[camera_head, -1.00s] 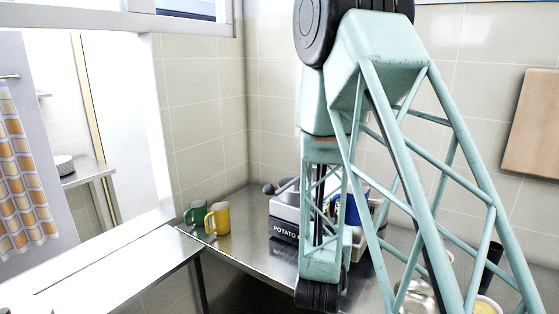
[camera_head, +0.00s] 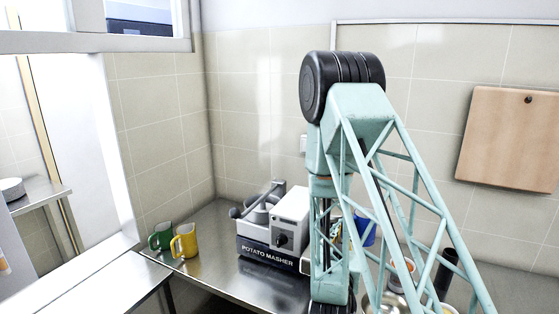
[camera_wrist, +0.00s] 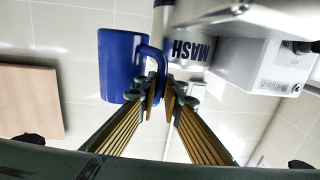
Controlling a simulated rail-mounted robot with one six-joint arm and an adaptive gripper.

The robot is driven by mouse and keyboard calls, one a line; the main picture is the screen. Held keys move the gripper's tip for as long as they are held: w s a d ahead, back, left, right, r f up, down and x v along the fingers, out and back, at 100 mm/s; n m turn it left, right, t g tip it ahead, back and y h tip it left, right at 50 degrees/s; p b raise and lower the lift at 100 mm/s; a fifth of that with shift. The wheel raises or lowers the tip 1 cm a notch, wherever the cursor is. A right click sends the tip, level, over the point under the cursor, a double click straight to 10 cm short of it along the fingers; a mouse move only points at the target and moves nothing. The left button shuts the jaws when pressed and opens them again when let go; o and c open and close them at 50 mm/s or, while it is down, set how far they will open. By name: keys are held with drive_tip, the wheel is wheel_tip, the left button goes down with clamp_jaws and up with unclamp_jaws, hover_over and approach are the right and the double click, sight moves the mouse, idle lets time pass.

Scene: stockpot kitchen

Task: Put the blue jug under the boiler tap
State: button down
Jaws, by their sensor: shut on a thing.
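The blue jug (camera_wrist: 121,64) hangs in the wrist view with its handle (camera_wrist: 157,68) between the fingertips of my gripper (camera_wrist: 161,98). The fingers are closed on the handle. In the head view the blue jug (camera_head: 366,230) shows partly behind my arm, to the right of the potato masher. My gripper is mostly hidden by the arm there. I cannot make out a boiler or its tap in either view.
The potato masher (camera_head: 266,255) stands on the steel counter (camera_head: 208,272), close to the jug in the picture. A green mug (camera_head: 160,236) and a yellow mug (camera_head: 185,241) stand to its left. A dark cylinder (camera_head: 447,268) is at right. A board (camera_head: 507,140) hangs on the wall.

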drive_tip(key=shift+f, duration=0.1)
idle(0.4)
drive_tip(key=shift+f+b, duration=2.4)
drive_tip(key=shift+b, duration=0.1)
